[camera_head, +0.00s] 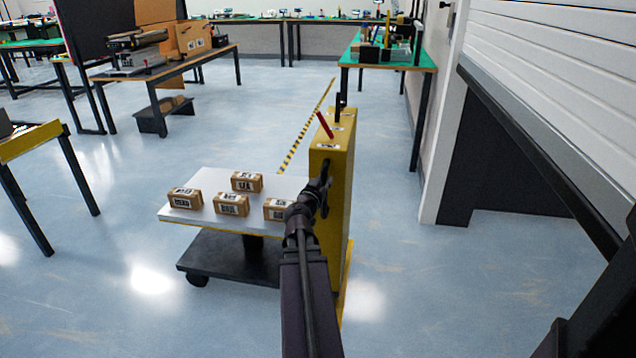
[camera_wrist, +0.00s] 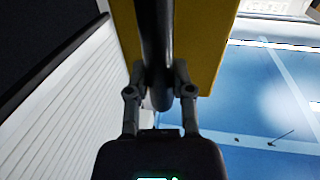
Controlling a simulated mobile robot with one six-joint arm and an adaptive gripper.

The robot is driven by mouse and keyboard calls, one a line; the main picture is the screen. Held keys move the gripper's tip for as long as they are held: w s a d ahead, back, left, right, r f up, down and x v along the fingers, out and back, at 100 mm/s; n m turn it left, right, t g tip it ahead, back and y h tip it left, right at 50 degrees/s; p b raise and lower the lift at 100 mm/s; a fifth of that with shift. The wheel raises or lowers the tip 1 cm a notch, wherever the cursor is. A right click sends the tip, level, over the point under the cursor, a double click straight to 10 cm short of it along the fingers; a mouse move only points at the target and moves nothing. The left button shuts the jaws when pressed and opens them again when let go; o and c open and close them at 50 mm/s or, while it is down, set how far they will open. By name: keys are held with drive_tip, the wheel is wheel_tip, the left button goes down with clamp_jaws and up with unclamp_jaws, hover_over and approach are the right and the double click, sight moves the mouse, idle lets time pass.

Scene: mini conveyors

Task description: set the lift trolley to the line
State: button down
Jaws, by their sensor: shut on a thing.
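The lift trolley has a yellow column (camera_head: 333,190), a pale platform (camera_head: 218,217) and a dark wheeled base (camera_head: 215,256). Several labelled cardboard boxes (camera_head: 231,204) sit on the platform. A red lever (camera_head: 325,126) and a dark upright knob stand on top of the column. My gripper (camera_head: 323,188) is at the column's near side. In the wrist view, my gripper (camera_wrist: 160,85) is shut on a dark round handle bar (camera_wrist: 155,35) in front of the yellow column (camera_wrist: 205,45).
A wall with a white roller shutter (camera_head: 560,70) stands close on the right. A green-topped table (camera_head: 420,62) is at the back right. A wooden table (camera_head: 165,72) and a yellow-edged table (camera_head: 32,141) are on the left. Floor between them is clear.

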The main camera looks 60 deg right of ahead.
drive_tip(key=shift+c, duration=2.4)
unclamp_jaws()
drive_tip(key=shift+w+r, duration=0.1)
